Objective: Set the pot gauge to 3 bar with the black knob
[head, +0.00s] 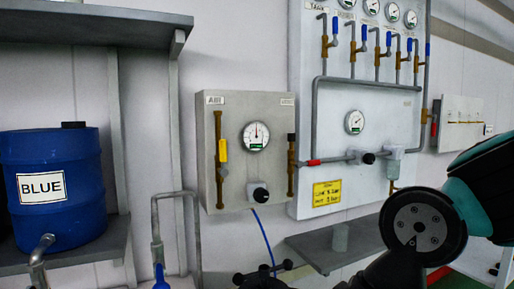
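A grey box (210,170) on the wall carries a round white gauge (256,136) with a green patch at its lower part. Its needle points about straight up; the scale figures are too small to read. Below the gauge is a black knob (260,195) on a pale mount. A second gauge (354,122) is on the white panel (310,120), with another black knob (368,158) on the pipe below it. I cannot read which gauge is labelled as the pot's. My arm shows at the lower right; my gripper is not in view.
A yellow sign (326,193) hangs on the panel. Brass valves flank the box's gauge. A blue hose (265,235) runs from the box to a black fitting (262,278) below. A blue drum (55,190) stands on a shelf (70,255) at left.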

